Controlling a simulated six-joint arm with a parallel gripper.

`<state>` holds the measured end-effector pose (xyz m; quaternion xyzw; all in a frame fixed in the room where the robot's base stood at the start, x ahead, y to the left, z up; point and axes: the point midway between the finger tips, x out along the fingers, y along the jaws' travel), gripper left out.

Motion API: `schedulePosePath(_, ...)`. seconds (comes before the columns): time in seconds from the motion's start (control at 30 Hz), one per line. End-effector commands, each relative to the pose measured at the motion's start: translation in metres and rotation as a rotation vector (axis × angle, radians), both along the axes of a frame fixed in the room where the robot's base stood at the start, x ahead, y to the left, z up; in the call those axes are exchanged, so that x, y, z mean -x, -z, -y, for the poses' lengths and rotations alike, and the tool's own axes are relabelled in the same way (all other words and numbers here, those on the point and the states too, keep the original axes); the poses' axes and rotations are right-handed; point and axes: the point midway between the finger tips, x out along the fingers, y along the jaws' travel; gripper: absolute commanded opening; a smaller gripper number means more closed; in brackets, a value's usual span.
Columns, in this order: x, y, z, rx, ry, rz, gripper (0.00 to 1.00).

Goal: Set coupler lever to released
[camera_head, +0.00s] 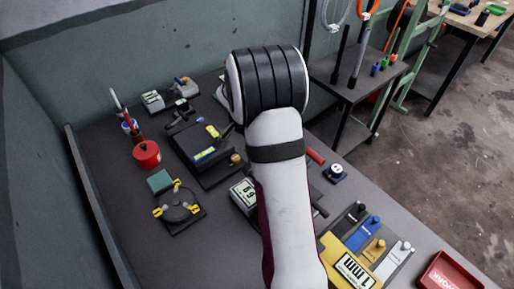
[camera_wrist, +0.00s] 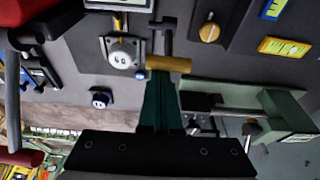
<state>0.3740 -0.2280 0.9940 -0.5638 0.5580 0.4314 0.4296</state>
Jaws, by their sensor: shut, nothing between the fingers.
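My gripper (camera_wrist: 160,82) shows in the wrist view as two dark green fingers shut together with nothing between them. A brass-coloured crossbar (camera_wrist: 170,63) lies just beyond the fingertips, with a dark T-shaped piece (camera_wrist: 163,28) behind it. This may be the coupler lever, but I cannot be sure, nor whether the fingertips touch the bar.
A grey-green housing (camera_wrist: 287,115) stands right of the fingers. A panel with a brass knob (camera_wrist: 209,32) is at upper right.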

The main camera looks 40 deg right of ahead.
Motion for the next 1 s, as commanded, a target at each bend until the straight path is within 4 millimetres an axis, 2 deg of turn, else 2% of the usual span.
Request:
schedulePosePath(0.03, 0.001, 0.004, -0.016, -0.030, 0.011, -0.011, 0.00)
schedulePosePath(0.33, 0.001, 0.003, -0.014, -0.029, 0.011, -0.010, 0.00)
schedulePosePath(0.47, 0.001, 0.000, 0.004, -0.023, 0.011, -0.009, 0.00)
schedulePosePath(0.6, 0.001, -0.007, 0.039, -0.005, 0.005, -0.003, 0.00)
schedulePosePath(0.8, 0.000, -0.041, -0.002, -0.002, -0.004, 0.000, 0.00)
schedulePosePath(1.0, 0.000, -0.064, -0.029, -0.001, -0.003, 0.000, 0.00)
